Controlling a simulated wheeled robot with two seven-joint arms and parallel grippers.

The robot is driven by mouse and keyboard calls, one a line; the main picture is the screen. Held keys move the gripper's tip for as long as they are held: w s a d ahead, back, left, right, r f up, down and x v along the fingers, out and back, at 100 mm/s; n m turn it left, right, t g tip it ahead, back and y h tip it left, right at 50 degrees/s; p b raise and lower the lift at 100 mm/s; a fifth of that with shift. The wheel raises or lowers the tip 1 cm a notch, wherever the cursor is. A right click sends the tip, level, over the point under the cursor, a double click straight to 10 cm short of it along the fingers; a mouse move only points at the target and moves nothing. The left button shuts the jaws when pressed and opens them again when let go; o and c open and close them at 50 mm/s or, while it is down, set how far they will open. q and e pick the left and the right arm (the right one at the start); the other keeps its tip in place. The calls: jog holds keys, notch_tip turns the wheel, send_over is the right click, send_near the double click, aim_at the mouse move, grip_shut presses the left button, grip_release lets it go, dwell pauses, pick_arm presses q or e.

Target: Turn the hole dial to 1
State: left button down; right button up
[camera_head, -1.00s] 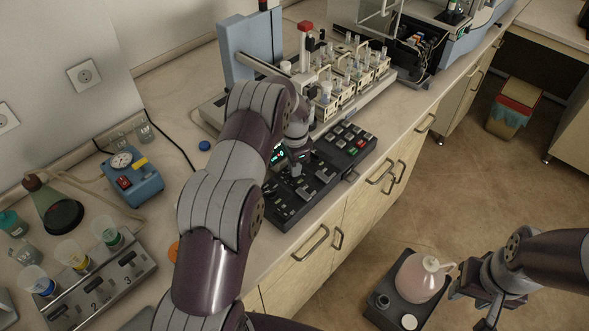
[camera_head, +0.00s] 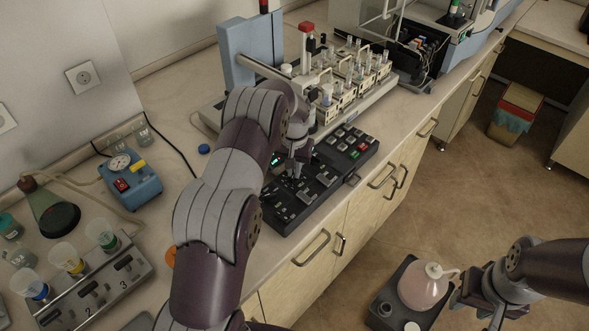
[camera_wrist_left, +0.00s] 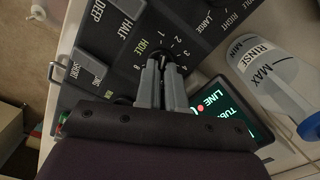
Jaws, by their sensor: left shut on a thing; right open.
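The black control console (camera_head: 290,205) lies on the bench below my left arm. In the left wrist view the hole dial (camera_wrist_left: 165,55) is a dark knob on the console's dark panel (camera_wrist_left: 200,12), ringed by white numbers, with a green HOLE label beside it. My left gripper (camera_wrist_left: 165,68) is shut on the hole dial, its grey fingers covering much of the knob. I cannot tell which number the dial points to. In the head view my left gripper (camera_head: 294,170) is down at the console and hides the dial. My right gripper (camera_head: 474,300) is open and empty over the floor.
Beside the panel in the wrist view are a lit green display (camera_wrist_left: 225,110) and a rinse bottle (camera_wrist_left: 270,75). A rack of tubes (camera_head: 350,85) stands behind the console. A pink jug (camera_head: 422,288) on a dark base is near my right gripper.

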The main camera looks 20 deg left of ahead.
pick_arm(q)
jog(key=shift+w+n, duration=0.1)
jog(key=shift+n, duration=0.7)
jog(key=shift+r, duration=0.1)
jog(key=c, duration=1.2)
grip_release()
jog(key=shift+c, duration=0.2)
notch_tip(320, 180, up, 4)
jog(key=shift+a+f, duration=0.1)
notch_tip(320, 180, up, 9)
jog(key=p, duration=0.6)
